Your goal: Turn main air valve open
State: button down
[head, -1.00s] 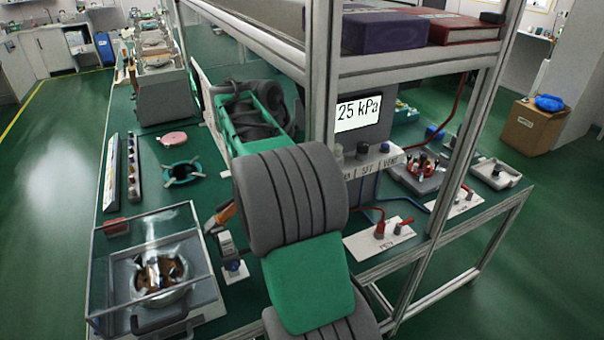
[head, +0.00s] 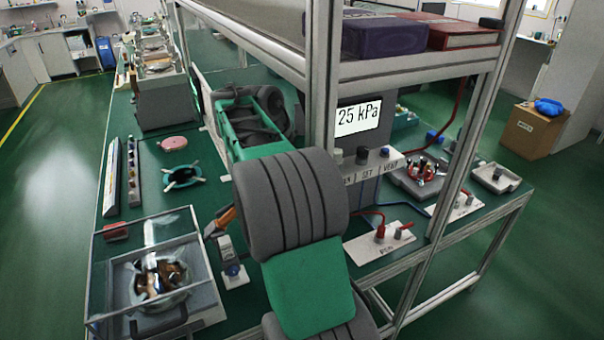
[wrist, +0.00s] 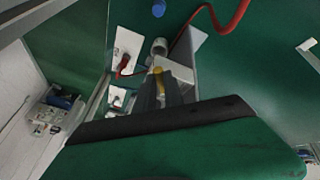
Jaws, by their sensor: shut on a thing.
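In the wrist view my gripper (wrist: 159,88) points down, its two dark fingers close together. A small yellow piece (wrist: 158,71) shows between the fingertips, and my gripper is shut on it. It looks like the handle of the main air valve, but most of it is hidden by the fingers. A pale grey cylinder (wrist: 159,46) and a grey box lie just beyond it. In the head view my arm's thick grey and green links hide the fingers and what they hold.
A pressure display reading 25 kPa (head: 359,118) stands behind a metal frame post (head: 322,80). A panel with knobs (head: 375,165) sits below it. A plate with red connectors (head: 380,245) is right of my arm. A red hose (wrist: 232,22) curves near my gripper. A glass-sided box (head: 155,285) stands front left.

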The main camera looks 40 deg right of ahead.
jog(key=shift+w+r+p, duration=0.1)
jog(key=shift+r+p, duration=0.05)
jog(key=shift+p, duration=0.25)
jog(key=w+m+g+p, duration=0.1)
jog(key=m+p, duration=0.1)
jog(key=p, duration=0.2)
jog(key=w+m+g+p, duration=0.1)
jog(key=m+p, duration=0.1)
jog(key=p, duration=0.3)
jog(key=w+m+y+p, duration=0.1)
jog(key=m+p, duration=0.2)
jog(key=p, duration=0.2)
jog(key=shift+d+g, duration=0.15)
jog(key=shift+g, duration=0.25)
jog(key=c, duration=1.5)
grip_release()
jog(key=shift+o, duration=0.2)
jog(key=shift+f, duration=0.2)
